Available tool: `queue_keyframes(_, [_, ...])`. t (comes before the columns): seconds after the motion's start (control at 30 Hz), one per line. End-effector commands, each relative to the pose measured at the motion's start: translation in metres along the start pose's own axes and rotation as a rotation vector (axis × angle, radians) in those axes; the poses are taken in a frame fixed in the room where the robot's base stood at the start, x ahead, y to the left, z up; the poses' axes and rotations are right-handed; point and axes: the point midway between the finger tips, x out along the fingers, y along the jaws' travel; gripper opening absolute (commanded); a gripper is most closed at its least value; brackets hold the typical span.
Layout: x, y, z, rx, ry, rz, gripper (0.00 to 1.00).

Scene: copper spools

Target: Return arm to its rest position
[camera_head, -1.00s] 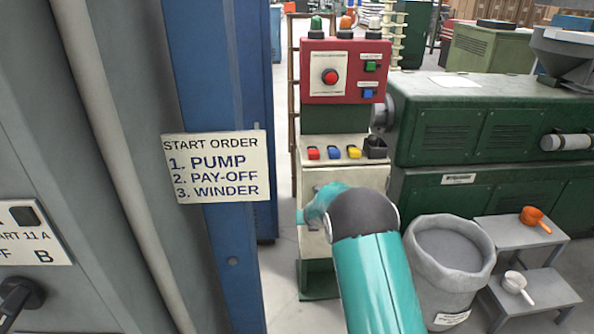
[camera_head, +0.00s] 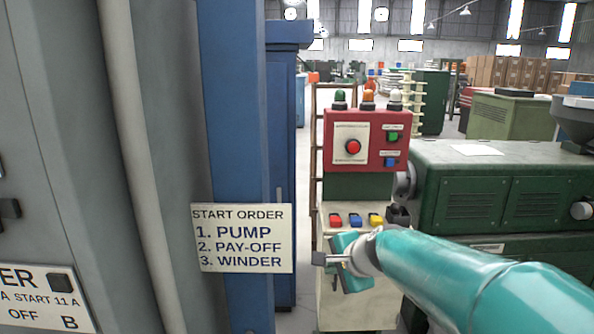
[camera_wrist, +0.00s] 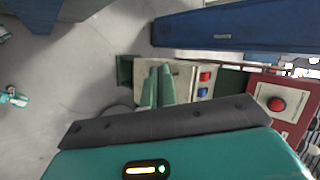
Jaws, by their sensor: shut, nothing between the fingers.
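My teal arm (camera_head: 480,282) reaches in from the lower right of the head view, bent down to my gripper (camera_head: 348,264) in front of the cream control stand. In the wrist view my gripper (camera_wrist: 157,86) shows two teal fingers close together, shut and empty. The stand (camera_wrist: 180,74) lies beyond the fingers in that view. I cannot tell the exact gap between gripper and stand; no grip on it shows.
The stand carries red, blue and yellow buttons (camera_head: 355,220) and a red panel (camera_head: 367,140) with lamps on top. A blue post (camera_head: 238,120) with a START ORDER sign (camera_head: 243,238) stands left. A green machine (camera_head: 500,190) stands right. Open floor (camera_wrist: 75,80) shows in the wrist view.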

Motion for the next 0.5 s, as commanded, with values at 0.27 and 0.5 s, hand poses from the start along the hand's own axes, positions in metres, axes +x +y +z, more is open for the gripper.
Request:
queue_keyframes(0.27, [-0.092, 0.074, 0.033, -0.567, -0.003, 0.151, 0.00])
queue_keyframes(0.5, [-0.152, 0.153, 0.041, -1.007, 0.007, 0.340, 0.00])
